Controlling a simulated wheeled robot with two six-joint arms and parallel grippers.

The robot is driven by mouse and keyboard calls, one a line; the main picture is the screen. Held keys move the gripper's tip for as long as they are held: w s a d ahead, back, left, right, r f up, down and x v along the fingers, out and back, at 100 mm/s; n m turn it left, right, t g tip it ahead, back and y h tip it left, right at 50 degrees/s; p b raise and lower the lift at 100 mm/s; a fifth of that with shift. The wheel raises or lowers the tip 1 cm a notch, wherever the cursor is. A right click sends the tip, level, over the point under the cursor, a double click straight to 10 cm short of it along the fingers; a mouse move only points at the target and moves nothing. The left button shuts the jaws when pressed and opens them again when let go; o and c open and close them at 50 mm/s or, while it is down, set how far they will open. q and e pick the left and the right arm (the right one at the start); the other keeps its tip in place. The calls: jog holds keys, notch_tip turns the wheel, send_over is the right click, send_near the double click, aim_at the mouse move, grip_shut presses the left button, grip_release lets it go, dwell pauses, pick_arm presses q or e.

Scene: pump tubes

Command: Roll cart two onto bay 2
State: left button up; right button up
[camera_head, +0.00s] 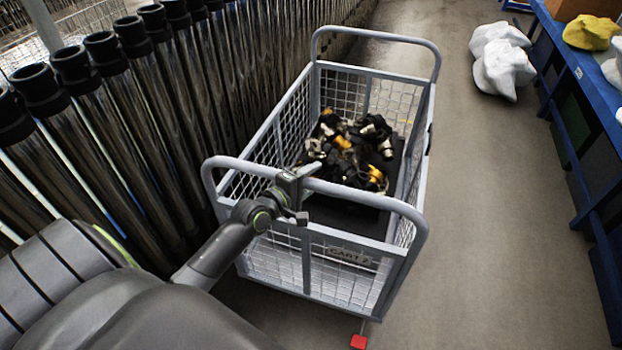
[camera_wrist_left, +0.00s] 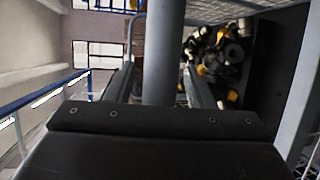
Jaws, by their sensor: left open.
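Cart two (camera_head: 350,255), a grey wire-mesh cart with a "CART 2" plate on its near side, stands on the floor in the middle of the head view. It holds a heap of black, yellow and metal fittings (camera_head: 350,150). Its near push handle (camera_head: 385,203) is a grey tube. My left gripper (camera_head: 294,185) is at this handle, with its open fingers on either side of the tube. In the left wrist view the tube (camera_wrist_left: 163,50) runs between the two fingers (camera_wrist_left: 160,88). My right gripper is out of view. I see no marking for bay 2.
A dense row of dark pump tubes (camera_head: 150,110) with black caps stands close along the cart's left side. A blue bench (camera_head: 590,90) lines the right, with white sacks (camera_head: 500,65) on the floor. A red pedal-like piece (camera_head: 358,342) is below the cart.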

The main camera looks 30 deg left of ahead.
pick_arm(q)
jog(key=shift+c, duration=0.4)
grip_shut()
